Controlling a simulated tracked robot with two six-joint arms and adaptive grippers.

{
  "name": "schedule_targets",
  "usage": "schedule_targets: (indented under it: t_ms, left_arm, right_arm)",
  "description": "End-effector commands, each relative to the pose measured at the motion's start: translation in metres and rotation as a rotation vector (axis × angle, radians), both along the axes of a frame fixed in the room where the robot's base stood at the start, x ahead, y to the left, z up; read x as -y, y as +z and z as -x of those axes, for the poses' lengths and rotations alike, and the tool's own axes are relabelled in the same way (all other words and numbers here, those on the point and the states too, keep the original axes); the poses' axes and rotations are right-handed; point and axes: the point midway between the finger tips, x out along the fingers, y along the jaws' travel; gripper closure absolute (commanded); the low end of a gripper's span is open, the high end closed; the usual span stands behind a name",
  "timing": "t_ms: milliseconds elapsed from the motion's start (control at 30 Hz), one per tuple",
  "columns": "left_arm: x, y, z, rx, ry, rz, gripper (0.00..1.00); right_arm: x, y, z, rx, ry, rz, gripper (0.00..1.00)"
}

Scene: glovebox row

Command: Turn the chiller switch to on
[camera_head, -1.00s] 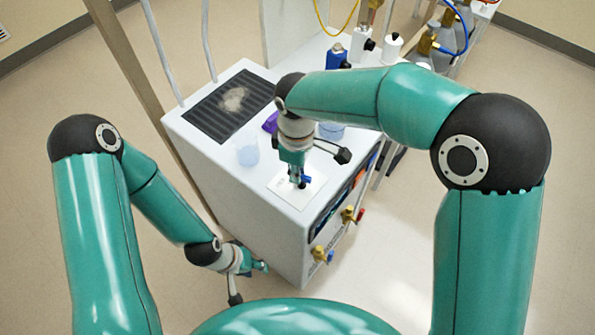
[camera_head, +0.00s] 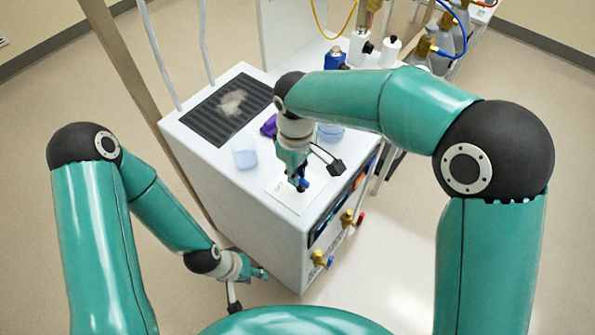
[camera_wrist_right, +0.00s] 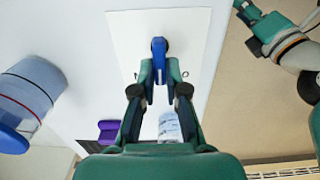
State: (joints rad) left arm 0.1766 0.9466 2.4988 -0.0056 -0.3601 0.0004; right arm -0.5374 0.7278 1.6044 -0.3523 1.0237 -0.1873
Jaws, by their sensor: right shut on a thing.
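The chiller (camera_head: 265,215) is a white box with a dark grille on top and a white plate (camera_head: 281,190) near its front corner. My right gripper (camera_wrist_right: 160,72) is shut on the handle, one fingertip on each side. In the head view the right gripper (camera_head: 300,182) points down at the plate and partly hides the switch. My left gripper (camera_head: 260,272) hangs low beside the chiller's front left side, away from the switch; its finger opening is unclear.
A clear bluish beaker (camera_head: 245,157) stands left of the plate. A blue container (camera_head: 331,132) and a purple object (camera_head: 268,126) stand behind my right wrist. Brass valves (camera_head: 348,218) stick out of the chiller's front. Bottles and hoses stand at the back; the floor at left is clear.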

Motion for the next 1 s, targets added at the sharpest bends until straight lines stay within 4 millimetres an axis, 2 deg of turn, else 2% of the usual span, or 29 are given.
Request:
schedule_targets:
  t_ms: [33, 167, 567, 767, 1000]
  left_arm:
    - [0.0, 0.0, 0.0, 0.0, 0.0, 0.0, 0.6]
    - [0.0, 0.0, 0.0, 0.0, 0.0, 0.0, 0.6]
    - [0.0, 0.001, 0.0, 0.0, 0.0, 0.0, 0.6]
    - [0.0, 0.001, 0.0, 0.0, 0.0, 0.0, 0.6]
    - [0.0, 0.001, 0.0, 0.0, 0.0, 0.0, 0.6]
  right_arm:
    - [0.0, 0.002, -0.002, 0.007, 0.0, -0.003, 0.84]
    - [0.0, 0.002, -0.001, 0.005, 0.001, -0.002, 0.63]
    - [-0.001, 0.005, -0.001, 0.003, 0.002, -0.001, 0.62]
    - [-0.001, 0.031, -0.001, 0.006, 0.001, -0.004, 0.62]
    - [-0.001, 0.08, -0.001, 0.007, 0.002, -0.004, 0.62]
